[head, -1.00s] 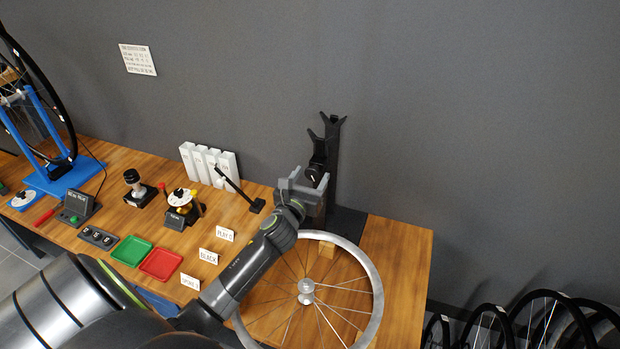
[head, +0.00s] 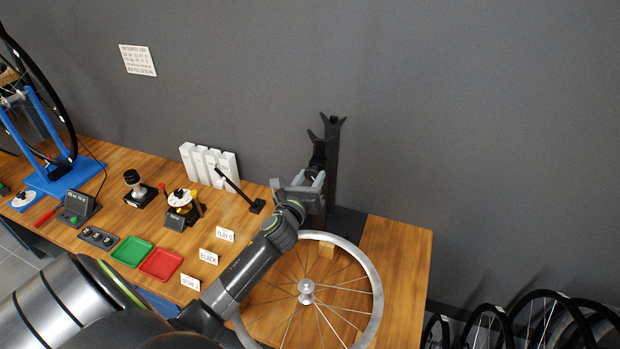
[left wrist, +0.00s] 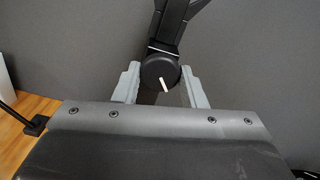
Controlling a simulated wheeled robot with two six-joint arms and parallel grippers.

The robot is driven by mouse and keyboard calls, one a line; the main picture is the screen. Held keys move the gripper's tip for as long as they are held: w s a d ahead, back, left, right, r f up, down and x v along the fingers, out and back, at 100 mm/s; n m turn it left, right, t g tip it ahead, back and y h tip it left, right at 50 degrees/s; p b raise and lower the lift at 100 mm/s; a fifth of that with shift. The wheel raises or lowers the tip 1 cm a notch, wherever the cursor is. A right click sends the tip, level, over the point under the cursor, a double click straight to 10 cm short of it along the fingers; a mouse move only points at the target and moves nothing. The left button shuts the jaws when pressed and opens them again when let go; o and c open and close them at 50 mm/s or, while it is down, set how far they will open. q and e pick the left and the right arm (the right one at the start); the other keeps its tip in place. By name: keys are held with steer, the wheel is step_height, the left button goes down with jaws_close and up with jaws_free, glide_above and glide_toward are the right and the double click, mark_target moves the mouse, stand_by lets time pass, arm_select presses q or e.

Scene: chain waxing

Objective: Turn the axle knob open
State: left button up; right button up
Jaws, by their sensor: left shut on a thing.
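The axle knob (left wrist: 160,73) is a round black knob with a white line on its face, on the black stand. In the left wrist view it sits between the two grey fingers of my left gripper (left wrist: 160,88), and the white line runs at a slant. In the head view the black stand (head: 333,160) rises behind the bench's right part. My left gripper (head: 318,180) is at the stand, shut on the knob, and hides most of it there. My right gripper is not in view.
A silver wheel rim (head: 376,285) lies on the wooden bench (head: 402,265) below my left arm. A small black angled arm (head: 240,192), white boxes (head: 186,160), a green tray (head: 132,251) and a red tray (head: 161,264) are to the left. Dark wall stands behind.

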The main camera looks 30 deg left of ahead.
arm_select(q)
steer(key=n, duration=0.2)
steer(key=shift+n, duration=0.4)
steer(key=n, duration=0.3)
steer(key=shift+n, duration=0.3)
steer(key=n+b, duration=0.1)
steer(key=n, duration=0.2)
steer(key=shift+n, duration=0.3)
steer(key=n+b, duration=0.1)
steer(key=n, duration=0.2)
steer(key=shift+n, duration=0.4)
steer(key=n+b, duration=0.2)
steer(key=n, duration=0.5)
steer(key=n+b, duration=0.1)
steer(key=n, duration=0.2)
steer(key=shift+n, duration=0.4)
steer(key=shift+n+b, duration=0.5)
steer(key=shift+n, duration=1.3)
